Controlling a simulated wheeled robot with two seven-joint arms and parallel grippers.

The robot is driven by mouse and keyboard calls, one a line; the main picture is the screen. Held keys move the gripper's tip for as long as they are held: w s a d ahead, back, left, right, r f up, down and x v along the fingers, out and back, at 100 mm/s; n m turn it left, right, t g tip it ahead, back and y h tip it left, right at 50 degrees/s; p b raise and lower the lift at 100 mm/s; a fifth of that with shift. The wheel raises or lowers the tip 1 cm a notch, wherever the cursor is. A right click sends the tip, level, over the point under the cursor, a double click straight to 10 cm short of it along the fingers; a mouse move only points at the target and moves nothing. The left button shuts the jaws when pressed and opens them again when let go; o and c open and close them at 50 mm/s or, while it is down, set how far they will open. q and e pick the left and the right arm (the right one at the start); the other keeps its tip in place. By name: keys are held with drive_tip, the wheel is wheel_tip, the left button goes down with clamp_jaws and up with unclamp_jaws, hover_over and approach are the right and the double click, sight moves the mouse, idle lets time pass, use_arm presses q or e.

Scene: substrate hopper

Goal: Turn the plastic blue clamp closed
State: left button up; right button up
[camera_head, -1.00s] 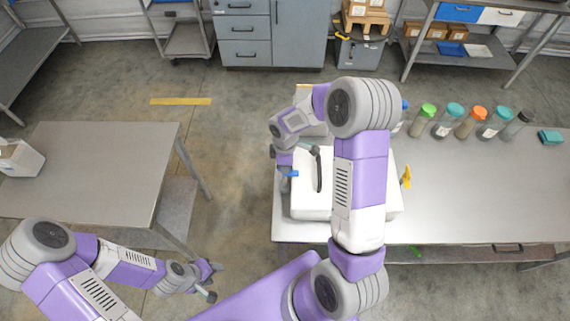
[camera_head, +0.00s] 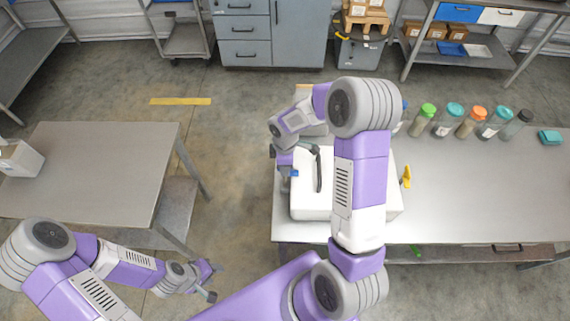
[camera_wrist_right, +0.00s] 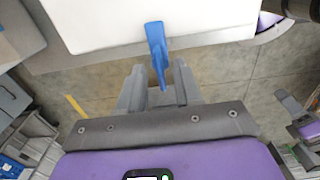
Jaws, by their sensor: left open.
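The white hopper box (camera_head: 310,205) stands at the left end of the right table, partly hidden by my right arm. The blue clamp (camera_head: 295,173) is on its left side, and only a small piece shows in the head view. In the right wrist view the blue clamp (camera_wrist_right: 156,45) sticks out from the white wall, its narrow end between the fingers. My right gripper (camera_wrist_right: 160,90) is open around that end, with a gap on each side. It is small in the head view (camera_head: 285,185). My left gripper (camera_head: 211,282) is open and empty, low between the tables.
A yellow clamp (camera_head: 407,176) is on the hopper's right side. Several bottles with coloured lids, such as the green-lidded one (camera_head: 424,118), stand along the table's back edge. Another table (camera_head: 90,170) stands at the left.

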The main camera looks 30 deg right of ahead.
wheel_tip(320, 180, up, 8)
drive_tip(key=shift+f+p, duration=0.2)
drive_tip(key=shift+p, duration=0.1)
use_arm(q)
drive_tip(key=shift+r, duration=0.35)
use_arm(e)
drive_tip(key=shift+f, duration=0.1)
